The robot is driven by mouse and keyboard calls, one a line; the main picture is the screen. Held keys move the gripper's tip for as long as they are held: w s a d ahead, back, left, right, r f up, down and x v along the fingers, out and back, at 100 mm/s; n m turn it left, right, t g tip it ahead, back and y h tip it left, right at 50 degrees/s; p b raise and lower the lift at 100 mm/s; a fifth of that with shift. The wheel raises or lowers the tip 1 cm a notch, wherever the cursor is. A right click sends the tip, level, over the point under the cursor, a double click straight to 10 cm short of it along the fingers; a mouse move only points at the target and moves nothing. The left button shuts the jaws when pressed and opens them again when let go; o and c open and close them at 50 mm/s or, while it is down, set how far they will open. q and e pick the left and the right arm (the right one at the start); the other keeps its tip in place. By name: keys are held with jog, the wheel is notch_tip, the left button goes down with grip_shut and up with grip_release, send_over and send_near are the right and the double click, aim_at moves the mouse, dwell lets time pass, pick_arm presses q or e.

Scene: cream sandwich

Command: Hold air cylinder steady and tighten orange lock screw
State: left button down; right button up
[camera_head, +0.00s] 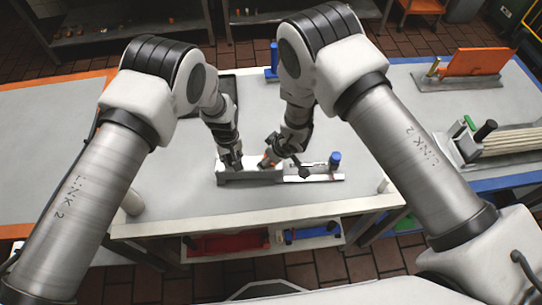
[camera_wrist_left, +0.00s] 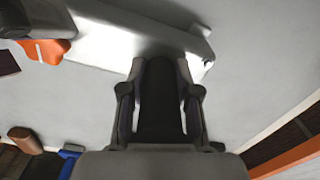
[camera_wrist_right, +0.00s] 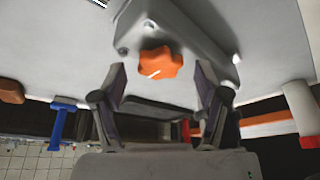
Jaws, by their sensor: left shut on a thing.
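The air cylinder (camera_head: 250,177) is a pale grey block on the grey table; its body also fills the top of the right wrist view (camera_wrist_right: 190,25). My left gripper (camera_head: 232,163) is shut on the cylinder's left part, seen as a pale bar in the left wrist view (camera_wrist_left: 105,30). The orange lock screw (camera_wrist_right: 158,64) is a lobed knob with a white mark on the cylinder's face. My right gripper (camera_wrist_right: 160,82) is open, its fingers either side of and just short of the knob. In the head view the knob is mostly hidden by the right gripper (camera_head: 268,160).
A blue stand (camera_head: 272,72) and a dark tray (camera_head: 222,95) are further back. An orange-plated fixture (camera_head: 475,62) stands on the right-hand table. Red and blue bins (camera_head: 228,243) sit under the table.

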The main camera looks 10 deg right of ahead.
aim_at(278, 169)
jog(key=v, duration=0.7)
jog(key=shift+r, duration=0.25)
pick_arm(q)
jog(key=c, duration=0.7)
grip_release()
